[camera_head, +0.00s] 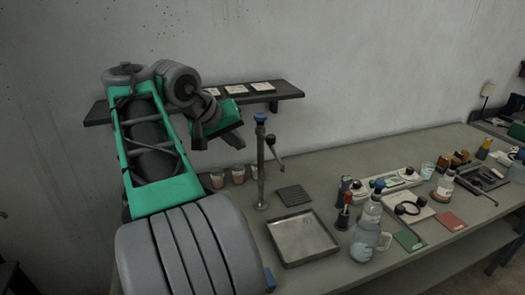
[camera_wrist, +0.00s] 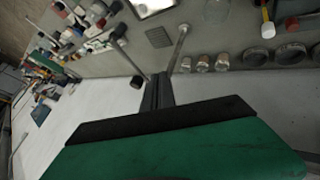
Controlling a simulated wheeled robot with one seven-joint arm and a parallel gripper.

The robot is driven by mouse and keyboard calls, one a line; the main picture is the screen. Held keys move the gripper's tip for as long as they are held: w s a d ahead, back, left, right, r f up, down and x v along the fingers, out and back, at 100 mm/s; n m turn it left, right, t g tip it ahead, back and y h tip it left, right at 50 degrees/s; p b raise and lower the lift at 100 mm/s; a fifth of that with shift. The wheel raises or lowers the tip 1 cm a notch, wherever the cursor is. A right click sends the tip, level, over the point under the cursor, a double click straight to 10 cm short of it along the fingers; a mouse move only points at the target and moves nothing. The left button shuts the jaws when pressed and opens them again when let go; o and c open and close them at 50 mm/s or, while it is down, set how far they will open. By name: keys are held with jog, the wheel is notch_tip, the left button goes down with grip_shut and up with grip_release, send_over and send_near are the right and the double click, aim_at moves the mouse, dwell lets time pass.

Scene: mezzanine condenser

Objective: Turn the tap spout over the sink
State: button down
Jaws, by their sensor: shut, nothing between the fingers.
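The tap is a slim upright metal post (camera_head: 261,178) with a blue top, standing on the bench behind the sink. Its thin spout (camera_head: 279,157) has a dark joint near the post and slants down to the right, beside the sink and not over it. The sink is a shallow square metal basin (camera_head: 301,238); its bright edge shows in the wrist view (camera_wrist: 153,8). My gripper (camera_head: 237,133) is to the left of the post's upper part, below the wall shelf. In the wrist view its dark fingers (camera_wrist: 157,92) are together and empty, close to the post's blurred near end.
A ribbed mat (camera_head: 294,195) lies right of the post. Small cups (camera_head: 238,174) stand left of it. Bottles, a jug (camera_head: 367,243) and tools crowd the bench to the right. A wall shelf (camera_head: 285,91) with cards is behind my arm.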

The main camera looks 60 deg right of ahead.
aim_at(271, 145)
jog(key=s+d+f, duration=0.3)
jog(key=d+f, duration=0.1)
jog(key=d, duration=0.3)
jog(key=shift+s+f+b, duration=0.3)
jog(key=shift+f+b, duration=0.05)
jog(key=shift+d, duration=0.1)
